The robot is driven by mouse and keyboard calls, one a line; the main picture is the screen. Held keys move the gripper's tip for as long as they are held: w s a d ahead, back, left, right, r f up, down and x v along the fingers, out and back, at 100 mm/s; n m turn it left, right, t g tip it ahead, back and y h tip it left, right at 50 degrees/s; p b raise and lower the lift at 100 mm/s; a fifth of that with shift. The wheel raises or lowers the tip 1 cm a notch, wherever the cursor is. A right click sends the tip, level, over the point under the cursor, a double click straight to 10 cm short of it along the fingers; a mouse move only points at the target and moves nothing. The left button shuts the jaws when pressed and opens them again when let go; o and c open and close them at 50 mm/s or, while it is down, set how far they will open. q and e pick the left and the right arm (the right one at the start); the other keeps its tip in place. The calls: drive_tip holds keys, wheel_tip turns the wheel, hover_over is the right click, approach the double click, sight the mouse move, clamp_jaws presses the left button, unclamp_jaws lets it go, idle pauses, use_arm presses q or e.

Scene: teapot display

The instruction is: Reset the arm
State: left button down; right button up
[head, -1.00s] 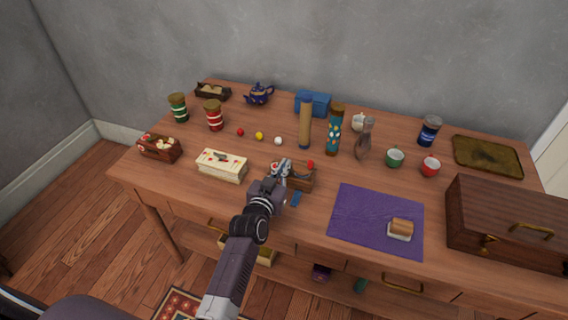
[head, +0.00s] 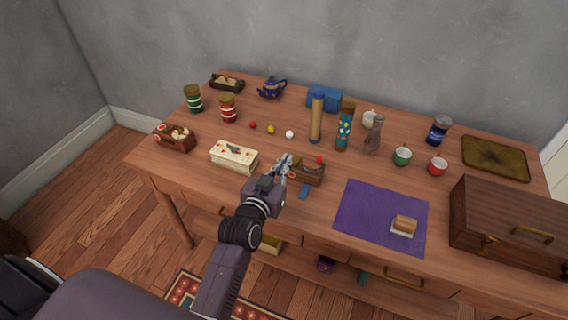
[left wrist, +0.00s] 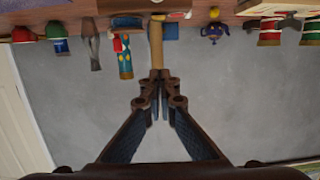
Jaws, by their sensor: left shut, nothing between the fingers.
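My left gripper (head: 283,166) is over the front middle of the wooden table (head: 330,176), at the left end of a small wooden box (head: 311,174) in the head view. Its fingers are together with nothing between them. In the left wrist view the closed fingertips (left wrist: 160,76) point at the grey wall, with the table and its items upside down along the top edge. Whether the fingers touch the small box cannot be told. My right gripper is not in view.
A cream box (head: 234,157) stands left of the gripper. A purple cloth (head: 372,215) and a brown chest (head: 505,228) are to the right. Bottles, jars, cups, small balls and a blue teapot (head: 271,88) stand behind. Free floor shows at the left.

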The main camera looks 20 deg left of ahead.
use_arm(q)
drive_tip(key=shift+s+r, duration=0.2)
drive_tip(key=shift+s, duration=0.3)
